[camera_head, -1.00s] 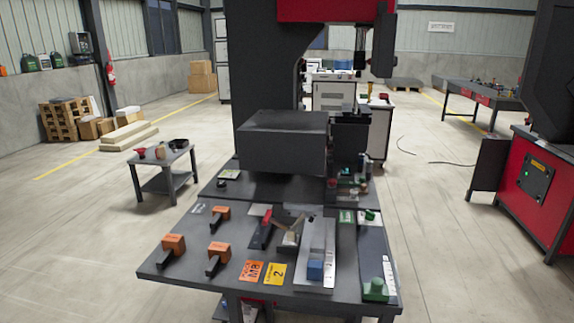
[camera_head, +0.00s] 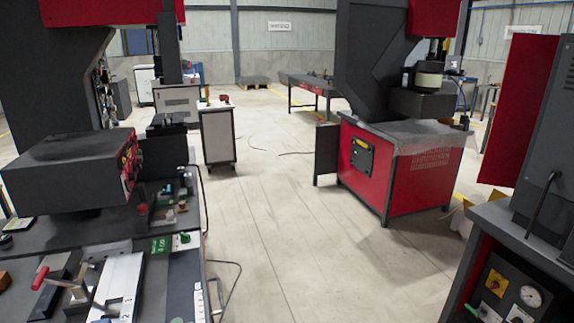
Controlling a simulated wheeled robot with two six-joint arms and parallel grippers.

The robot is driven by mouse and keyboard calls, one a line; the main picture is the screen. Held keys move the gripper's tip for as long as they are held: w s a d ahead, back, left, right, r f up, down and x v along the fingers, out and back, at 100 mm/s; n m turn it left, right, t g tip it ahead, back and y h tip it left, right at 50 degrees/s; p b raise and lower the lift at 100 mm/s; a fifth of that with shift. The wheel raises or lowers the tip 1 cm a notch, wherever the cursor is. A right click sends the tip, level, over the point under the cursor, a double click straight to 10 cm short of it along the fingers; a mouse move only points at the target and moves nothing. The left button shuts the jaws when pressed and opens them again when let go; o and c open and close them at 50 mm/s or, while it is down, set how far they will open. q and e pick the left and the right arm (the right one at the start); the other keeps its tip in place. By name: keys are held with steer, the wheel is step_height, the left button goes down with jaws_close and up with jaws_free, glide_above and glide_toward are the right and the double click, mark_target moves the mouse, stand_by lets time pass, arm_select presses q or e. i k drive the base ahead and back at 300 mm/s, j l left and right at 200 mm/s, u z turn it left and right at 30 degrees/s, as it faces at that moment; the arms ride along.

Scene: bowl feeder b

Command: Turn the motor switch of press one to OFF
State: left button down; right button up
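Neither of my grippers is in view. I cannot read a label naming press one or its motor switch. A dark press (camera_head: 62,70) with a red top stands at the left. A dark box (camera_head: 70,172) in front of it has small controls (camera_head: 130,160) on its right side. A press with a red base (camera_head: 405,180) stands right of centre, with a dark panel (camera_head: 362,155) bearing a small green light. At the lower right, a nearer machine has a control panel (camera_head: 508,290) with a red-and-yellow knob, a green control and a round gauge.
A bench (camera_head: 180,270) with a red-handled clamp (camera_head: 42,278) and small parts is at the lower left. A white cabinet (camera_head: 217,135) and a dark table (camera_head: 305,84) stand farther back. Floor (camera_head: 300,250) between the machines is clear, except for cables.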

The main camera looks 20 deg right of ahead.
mark_target(494, 285)
steer(key=l+z, duration=0.1)
steer(key=z, duration=0.3)
steer(key=l+z, duration=0.1)
steer(key=z, duration=0.3)
steer(key=i+z, duration=0.1)
steer(key=z, duration=0.3)
steer(key=l+z, duration=0.15)
steer(key=z, duration=0.25)
steer(key=i+z, duration=0.1)
steer(key=z, duration=0.35)
